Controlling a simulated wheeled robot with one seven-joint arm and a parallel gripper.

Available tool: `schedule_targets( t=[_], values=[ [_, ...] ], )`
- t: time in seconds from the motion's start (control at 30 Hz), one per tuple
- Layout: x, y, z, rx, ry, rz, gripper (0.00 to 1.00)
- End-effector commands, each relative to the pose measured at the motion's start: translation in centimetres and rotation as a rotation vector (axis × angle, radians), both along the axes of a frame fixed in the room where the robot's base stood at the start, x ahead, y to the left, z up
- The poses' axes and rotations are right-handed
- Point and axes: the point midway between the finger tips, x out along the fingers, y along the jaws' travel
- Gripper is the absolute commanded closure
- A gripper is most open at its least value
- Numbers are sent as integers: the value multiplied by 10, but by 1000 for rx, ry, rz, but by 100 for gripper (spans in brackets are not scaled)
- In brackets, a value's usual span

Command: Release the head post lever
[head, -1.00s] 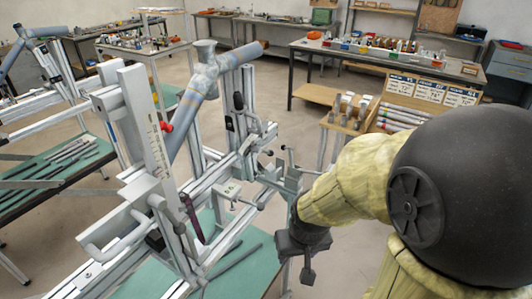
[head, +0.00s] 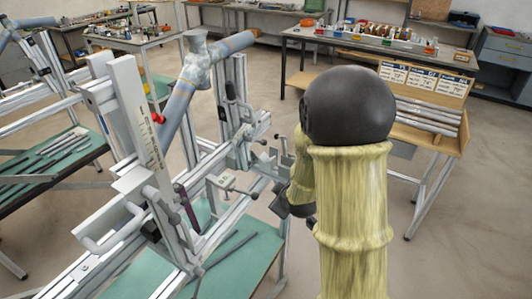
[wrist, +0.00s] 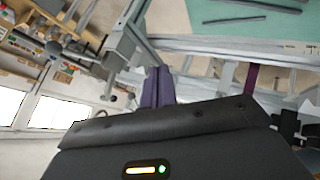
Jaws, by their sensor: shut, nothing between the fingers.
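The grey frame jig (head: 205,190) stands at the left, holding a blue-grey bicycle frame (head: 180,95). A purple lever (head: 186,208) hangs on the near upright; a purple part also shows in the wrist view (wrist: 252,78). A black handle (head: 230,90) is on the rear upright, and a red knob (head: 157,117) is by the scaled post. I cannot tell which is the head post lever. My gripper is right of the jig in the head view, mostly hidden by my arm; in the wrist view its fingers (wrist: 158,88) are shut and empty, apart from the purple part.
A green-topped table (head: 235,260) with dark rods lies under the jig. A second jig and table (head: 40,165) stand at the left. A rack with labelled bins and tubes (head: 430,110) and a workbench (head: 370,48) stand behind. The floor at right is clear.

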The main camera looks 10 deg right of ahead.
Motion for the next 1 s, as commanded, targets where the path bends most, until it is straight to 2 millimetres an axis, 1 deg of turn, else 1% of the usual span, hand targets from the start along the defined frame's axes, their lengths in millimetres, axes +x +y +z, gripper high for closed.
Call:
schedule_targets(
  t=[0.03, 0.2, 0.4, 0.5, 0.73, 0.87, 1.0],
  values=[
    [9, -1, -4, -35, -34, 39, 100],
    [37, -3, -8, -166, -178, 175, 100],
    [62, -4, -13, -333, -349, 313, 100],
    [71, -3, -16, -417, -434, 373, 100],
    [81, -1, -20, -622, -636, 481, 100],
    [80, 0, -23, -739, -747, 522, 100],
    [75, 2, -24, -863, -867, 546, 100]
  ],
)
